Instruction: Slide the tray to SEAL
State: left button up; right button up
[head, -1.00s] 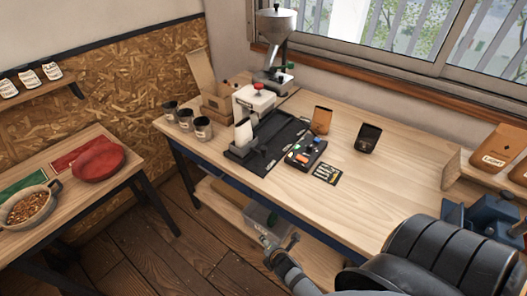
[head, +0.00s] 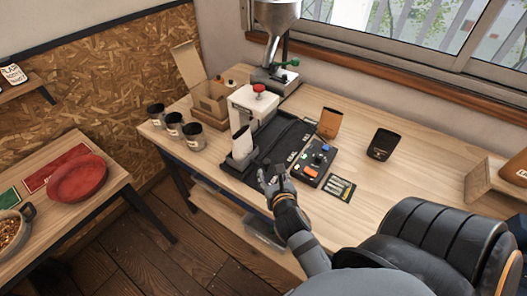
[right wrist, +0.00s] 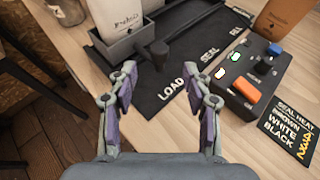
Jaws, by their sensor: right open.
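The small grey tray (head: 238,163) sits at the left end of the black mat (head: 290,138), beside the LOAD label in the right wrist view. A pale bag (head: 241,142) stands upright in it. In the right wrist view the tray (right wrist: 122,43) has a dark knobbed handle (right wrist: 159,53) pointing toward me. The SEAL label lies further along the mat (right wrist: 185,75), to the right of LOAD. My right gripper (head: 270,178) is open and empty at the mat's front edge; the knob lies just beyond its parted fingers (right wrist: 165,85). My left gripper is not in view.
A white sealer with a red knob (head: 258,88) stands behind the tray. A control box (head: 316,158) with coloured buttons and a seal heat card (head: 340,187) lie right of the mat.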

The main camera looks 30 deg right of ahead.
aim_at(267, 162)
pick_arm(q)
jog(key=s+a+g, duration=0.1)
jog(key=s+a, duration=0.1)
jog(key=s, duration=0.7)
pick_arm(e)
jog(key=x, duration=0.3)
jog(key=shift+w+r, duration=0.1)
jog(key=shift+w, duration=0.05)
jog(key=shift+x, duration=1.25)
jog(key=x, duration=0.3)
jog(key=shift+c, duration=1.7)
jog(key=c, duration=0.5)
grip_shut()
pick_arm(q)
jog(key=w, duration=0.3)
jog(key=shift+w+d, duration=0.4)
